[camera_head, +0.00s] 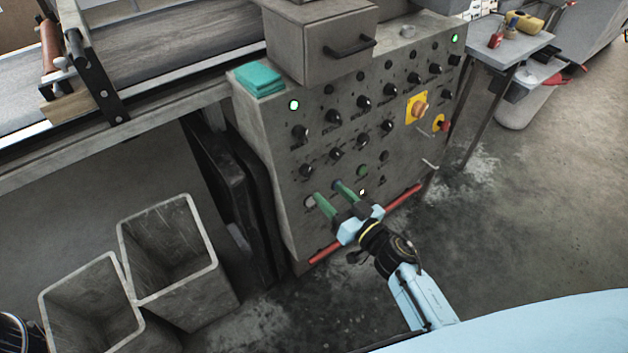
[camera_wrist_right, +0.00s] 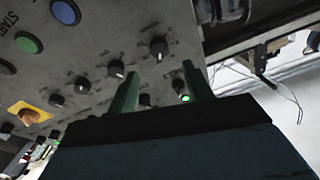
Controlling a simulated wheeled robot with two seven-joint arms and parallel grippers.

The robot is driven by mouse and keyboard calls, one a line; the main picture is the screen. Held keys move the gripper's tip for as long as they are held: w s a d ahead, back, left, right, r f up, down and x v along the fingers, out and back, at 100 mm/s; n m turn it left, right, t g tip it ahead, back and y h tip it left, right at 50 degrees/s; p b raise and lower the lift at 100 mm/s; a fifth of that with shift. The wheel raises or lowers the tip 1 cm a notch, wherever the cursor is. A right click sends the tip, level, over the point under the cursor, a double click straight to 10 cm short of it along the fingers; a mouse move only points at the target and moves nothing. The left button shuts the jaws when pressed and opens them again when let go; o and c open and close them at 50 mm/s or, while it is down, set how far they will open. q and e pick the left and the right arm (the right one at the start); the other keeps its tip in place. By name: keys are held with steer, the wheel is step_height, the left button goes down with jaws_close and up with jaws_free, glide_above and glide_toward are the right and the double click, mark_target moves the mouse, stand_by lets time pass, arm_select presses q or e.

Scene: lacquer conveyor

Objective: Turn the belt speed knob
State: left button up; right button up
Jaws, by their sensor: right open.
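The grey control panel (camera_head: 278,165) carries rows of black knobs; their labels are too small to read, so I cannot tell which is belt speed. My right gripper (camera_head: 328,190) is at the panel's lower left, below the lower knob row. Its green fingers are apart with nothing held between them. In the right wrist view, the open fingers (camera_wrist_right: 160,85) point toward the panel, and a black knob (camera_wrist_right: 158,47) shows in the gap between them, not gripped. More knobs (camera_wrist_right: 116,70) run off to the left. My left gripper is not in view.
A green START button (camera_wrist_right: 28,43) and a blue button (camera_wrist_right: 65,12) are near the knobs. A drawer box (camera_head: 315,45) and a green cloth (camera_head: 258,78) are on top. Grey bins (camera_head: 205,290) stand left.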

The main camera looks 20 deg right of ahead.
mark_target(309, 173)
steer(key=b+x, duration=0.1)
steer(key=x, duration=0.5)
steer(key=shift+f+b, duration=0.1)
steer(key=shift+b, duration=0.2)
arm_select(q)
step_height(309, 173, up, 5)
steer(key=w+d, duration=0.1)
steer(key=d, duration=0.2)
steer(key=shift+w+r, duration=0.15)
arm_select(e)
steer(key=shift+w+a, duration=0.3)
steer(key=shift+w, duration=0.35)
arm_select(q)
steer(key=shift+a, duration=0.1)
arm_select(e)
steer(key=c, duration=1)
